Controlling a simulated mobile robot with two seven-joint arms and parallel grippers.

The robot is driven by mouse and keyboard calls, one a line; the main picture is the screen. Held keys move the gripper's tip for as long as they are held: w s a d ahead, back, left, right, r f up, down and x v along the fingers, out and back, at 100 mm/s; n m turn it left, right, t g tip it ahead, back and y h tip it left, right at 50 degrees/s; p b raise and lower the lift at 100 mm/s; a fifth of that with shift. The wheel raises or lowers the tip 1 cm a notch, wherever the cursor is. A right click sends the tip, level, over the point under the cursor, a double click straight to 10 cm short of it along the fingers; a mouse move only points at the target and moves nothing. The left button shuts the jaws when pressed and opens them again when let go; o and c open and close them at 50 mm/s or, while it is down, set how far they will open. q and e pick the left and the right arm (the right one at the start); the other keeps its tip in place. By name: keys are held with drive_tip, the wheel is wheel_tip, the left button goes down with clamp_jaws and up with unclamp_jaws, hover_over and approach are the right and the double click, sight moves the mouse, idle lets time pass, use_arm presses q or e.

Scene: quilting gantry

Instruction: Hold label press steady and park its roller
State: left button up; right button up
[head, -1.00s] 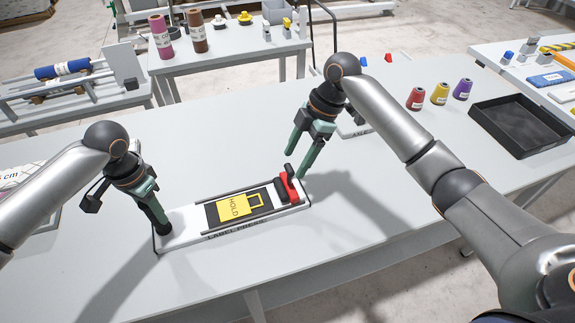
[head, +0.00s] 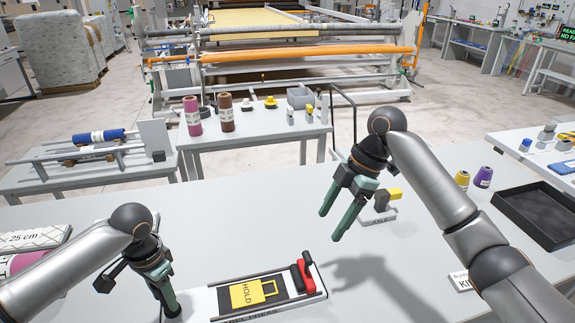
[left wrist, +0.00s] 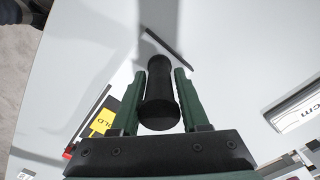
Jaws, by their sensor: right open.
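The label press (head: 215,304) is a white board low in the head view with a dark bed and a yellow HOLD tag (head: 250,293). Its red roller (head: 305,280) with a black grip stands at the bed's right end. My left gripper (head: 172,308) is at the board's left end. In the left wrist view its green fingers (left wrist: 162,75) lie close on both sides of a black upright handle (left wrist: 160,95) and appear shut on it. My right gripper (head: 330,225) is open and empty, above and right of the roller, apart from it.
A small stand with a yellow-topped item (head: 378,215) sits behind my right gripper. Thread cones (head: 483,177) and a black tray (head: 540,215) are at the right. A 25 cm ruler (head: 30,238) lies at the left.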

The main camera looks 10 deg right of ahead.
use_arm(q)
drive_tip(key=o, duration=0.4)
drive_tip(key=shift+w+d+r, duration=0.15)
drive_tip(key=shift+r, duration=0.05)
